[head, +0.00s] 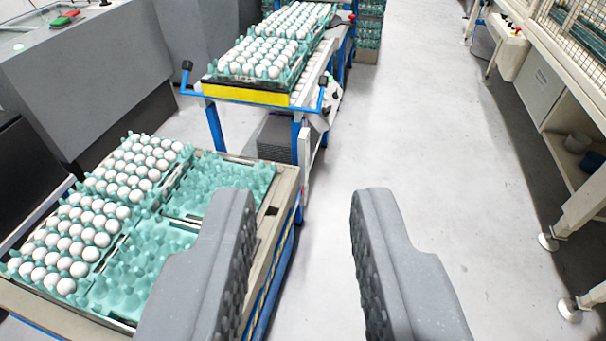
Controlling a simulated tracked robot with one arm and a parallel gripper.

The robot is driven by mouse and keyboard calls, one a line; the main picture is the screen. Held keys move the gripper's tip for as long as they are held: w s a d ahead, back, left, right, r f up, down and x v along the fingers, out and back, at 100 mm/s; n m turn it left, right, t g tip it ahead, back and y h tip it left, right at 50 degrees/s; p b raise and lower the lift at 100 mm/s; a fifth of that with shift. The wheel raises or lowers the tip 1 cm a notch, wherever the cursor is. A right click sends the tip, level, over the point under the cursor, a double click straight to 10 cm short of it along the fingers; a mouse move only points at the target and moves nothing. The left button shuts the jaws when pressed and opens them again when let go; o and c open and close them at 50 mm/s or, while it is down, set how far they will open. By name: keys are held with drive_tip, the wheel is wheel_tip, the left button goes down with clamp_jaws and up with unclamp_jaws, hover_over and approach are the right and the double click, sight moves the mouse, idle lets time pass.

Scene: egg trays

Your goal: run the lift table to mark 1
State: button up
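My gripper (303,200) is open and empty, its two grey padded fingers apart over the pale floor. A blue-framed table with a yellow front bar (245,94) stands ahead, left of centre, bearing green trays of white eggs. It has black-knobbed handles and a small pale panel (326,103) on its right side. A lower, wood-edged table (268,222) lies at the near left, partly hidden by my left finger. It holds egg-filled trays (118,228) and empty green trays (220,186). I cannot tell which is the lift table, and no mark is readable.
A grey console (95,75) with green and red buttons stands at the left. A pale bench with wire mesh (575,20) and a small control box (508,48) runs along the right. The floor (425,130) between is clear. More stacked trays (368,30) stand far back.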

clamp_jaws()
idle(1.5)
